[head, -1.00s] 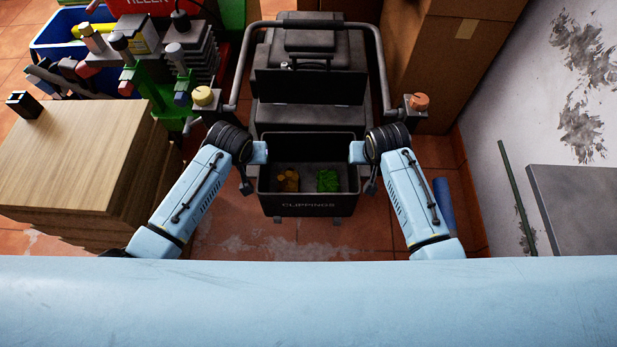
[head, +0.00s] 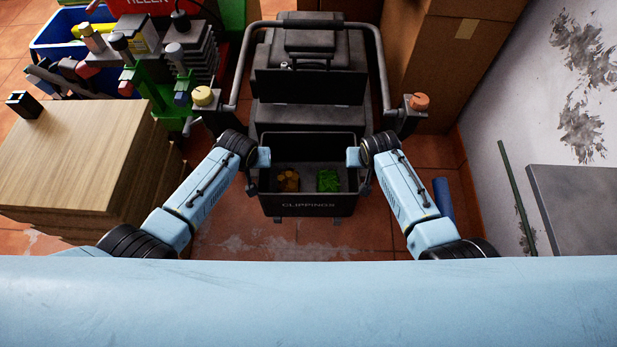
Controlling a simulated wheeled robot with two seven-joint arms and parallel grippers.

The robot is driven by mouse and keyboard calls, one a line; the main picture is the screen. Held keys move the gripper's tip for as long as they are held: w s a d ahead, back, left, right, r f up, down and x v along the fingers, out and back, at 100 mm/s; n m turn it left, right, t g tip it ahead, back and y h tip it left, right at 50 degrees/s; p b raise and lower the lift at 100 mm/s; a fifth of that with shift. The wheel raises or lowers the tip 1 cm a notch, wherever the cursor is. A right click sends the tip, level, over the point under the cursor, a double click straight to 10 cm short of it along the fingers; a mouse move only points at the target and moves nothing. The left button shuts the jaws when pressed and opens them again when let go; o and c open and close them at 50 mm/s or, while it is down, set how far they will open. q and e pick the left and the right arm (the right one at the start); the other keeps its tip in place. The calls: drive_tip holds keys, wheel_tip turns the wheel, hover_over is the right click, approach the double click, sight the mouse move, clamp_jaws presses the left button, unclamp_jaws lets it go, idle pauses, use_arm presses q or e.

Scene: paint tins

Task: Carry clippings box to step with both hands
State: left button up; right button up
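The clippings box (head: 308,206) is a dark open bin labelled CLIPPINGS, in the middle of the head view, in front of a dark machine. Inside it lie an orange-brown clump (head: 288,179) and a green clump (head: 328,180). My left gripper (head: 262,158) is at the box's left rim and my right gripper (head: 354,158) is at its right rim. The fingers are too small and hidden to show whether they are open or touch the box. I cannot tell which thing is the step.
The machine (head: 310,85) with its handlebar stands behind the box. A wooden stack (head: 75,160) is at left, a tall cardboard box (head: 450,50) at back right, and a grey slab (head: 580,205) at far right. Tiled floor in front is clear.

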use_arm(q)
clamp_jaws()
use_arm(e)
clamp_jaws()
use_arm(q)
drive_tip(key=shift+r, duration=0.15)
use_arm(e)
drive_tip(key=shift+r, duration=0.15)
